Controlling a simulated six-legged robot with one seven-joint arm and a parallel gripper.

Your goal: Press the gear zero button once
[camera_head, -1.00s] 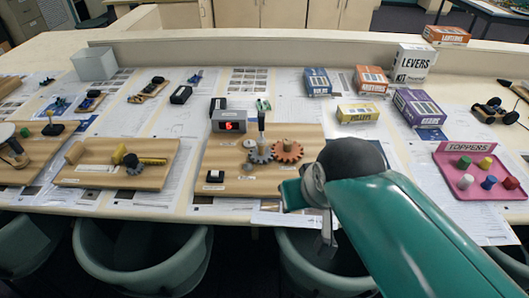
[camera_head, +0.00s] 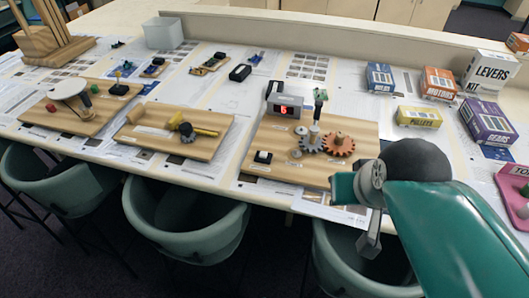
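The gear board (camera_head: 290,172) is a wooden panel on the table, near the middle of the view. On it stand a grey gear (camera_head: 311,143), an orange gear (camera_head: 338,144) and a grey counter box (camera_head: 284,105) with a red digit that looks like 6. A small black button with a white top (camera_head: 263,157) sits at the board's front left; its label is too small to read. My gripper (camera_head: 368,244) hangs at the end of my teal arm, past the table's front edge, right of the button and apart from it. Its fingers are mostly hidden.
Kit boxes, including a yellow pulleys box (camera_head: 419,116), stand to the right. Green chairs (camera_head: 185,225) line the front edge.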

